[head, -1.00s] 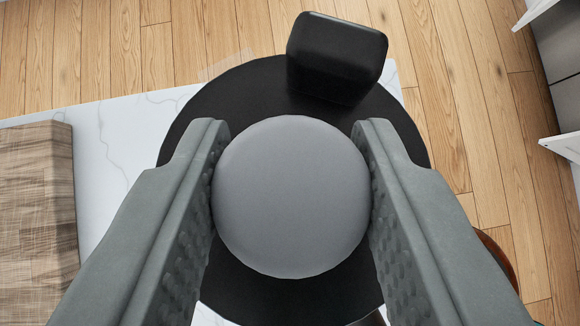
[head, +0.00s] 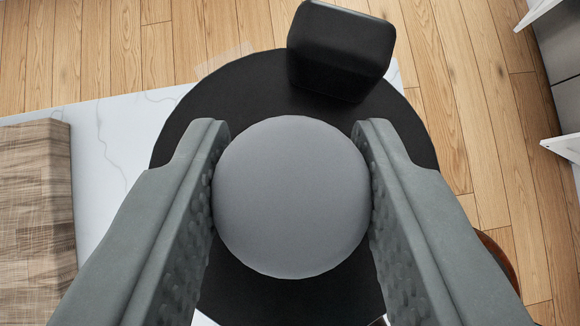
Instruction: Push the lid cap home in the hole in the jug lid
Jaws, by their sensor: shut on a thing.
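The lid cap (head: 291,197) is a round grey disc in the middle of the head view. My gripper (head: 291,185) is shut on it, with one grey padded finger on its left side and one on its right. The jug lid (head: 235,95) is a black disc below the cap, showing all around it. The hole in the lid is hidden under the cap, and I cannot tell whether the cap is in it. A black block-shaped part (head: 340,48) rises at the lid's far edge, right of the cap.
The jug stands on a white marble-look counter (head: 115,150) near its edge. A wooden board (head: 35,200) lies at the left. Beyond the counter is plank floor (head: 480,100). A brown rounded thing (head: 497,255) shows partly at the lower right. White panels stand at the far right.

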